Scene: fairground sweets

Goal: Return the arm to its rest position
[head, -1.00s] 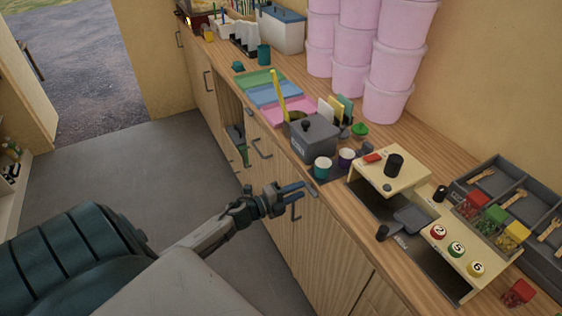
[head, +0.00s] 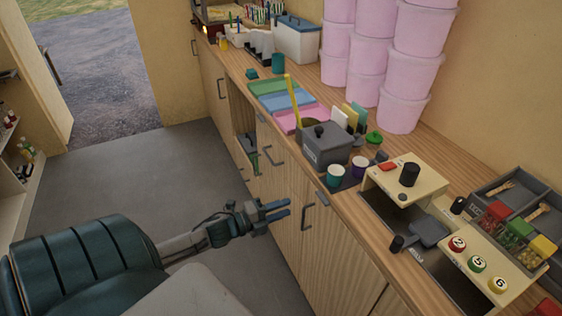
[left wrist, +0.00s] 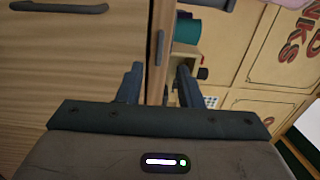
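My left gripper (head: 288,213) is in the head view, held out in front of the cabinet doors below the counter's front edge. Its two fingers are apart with nothing between them. In the left wrist view the fingers (left wrist: 159,80) are also spread and empty, facing wooden cabinet fronts. My left arm comes in from the lower left of the head view. My right gripper is not in view.
The wooden counter (head: 395,293) holds a grey lidded box (head: 327,147), two cups, a cream machine with numbered balls (head: 485,262), a dark divided tray and stacked pink tubs (head: 402,110). Cabinet doors with handles (head: 308,219) stand close to the gripper. The grey floor (head: 110,185) is clear.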

